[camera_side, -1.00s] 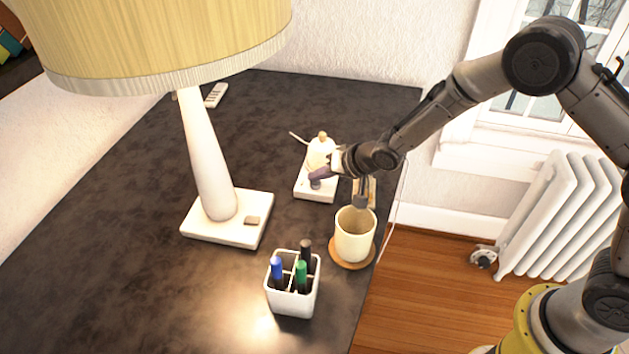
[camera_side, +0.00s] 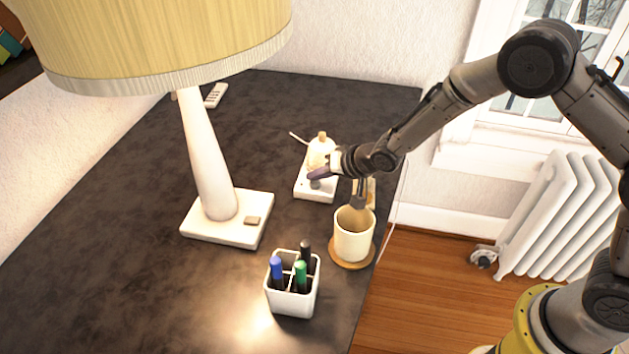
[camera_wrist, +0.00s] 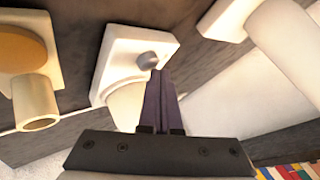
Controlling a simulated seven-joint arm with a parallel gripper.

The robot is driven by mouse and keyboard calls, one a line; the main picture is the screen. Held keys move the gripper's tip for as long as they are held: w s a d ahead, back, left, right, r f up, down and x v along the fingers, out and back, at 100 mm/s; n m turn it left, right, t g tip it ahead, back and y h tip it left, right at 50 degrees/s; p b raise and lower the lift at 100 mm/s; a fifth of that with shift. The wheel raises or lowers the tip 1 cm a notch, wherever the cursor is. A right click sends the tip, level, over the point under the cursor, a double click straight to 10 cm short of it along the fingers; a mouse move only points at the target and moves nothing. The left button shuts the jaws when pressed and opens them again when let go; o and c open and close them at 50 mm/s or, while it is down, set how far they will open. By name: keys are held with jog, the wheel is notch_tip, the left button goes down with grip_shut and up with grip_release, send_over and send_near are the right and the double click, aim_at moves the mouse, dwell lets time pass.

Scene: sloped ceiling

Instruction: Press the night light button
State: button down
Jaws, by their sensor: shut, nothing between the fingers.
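The night light (camera_side: 321,152) has a rounded cream shade on a white base and stands at the back right of the dark desk. Its small grey button (camera_side: 316,184) is on the base's near part. My gripper (camera_side: 311,176) is shut and empty, its dark fingertips just over the button in the side view. In the wrist view my closed fingertips (camera_wrist: 158,72) lie right beside the button (camera_wrist: 147,60), overlapping its edge. The white base (camera_wrist: 118,50) surrounds it and the shade is partly behind my fingers. I cannot tell whether the tips touch the button.
A beige mug (camera_side: 354,236) stands on a round coaster below my wrist, close to the desk's right edge. A pen holder (camera_side: 292,290) stands nearer. A tall lamp (camera_side: 210,160) is on the left. Open desk (camera_side: 110,240) lies farther left.

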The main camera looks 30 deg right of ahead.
aim_at(320, 191)
jog(key=shift+s+f, duration=0.3)
jog(key=shift+f, duration=0.45)
jog(key=shift+s+f, duration=0.3)
jog(key=shift+f, duration=0.45)
jog(key=shift+s, duration=0.15)
jog(key=shift+s+d+g, duration=0.2)
jog(key=shift+s+g, duration=0.1)
jog(key=shift+s, duration=0.25)
jog(key=shift+w+r, duration=0.15)
jog(key=shift+r, duration=1.55)
jog(key=shift+w+r, duration=0.15)
jog(key=shift+r, duration=1.5)
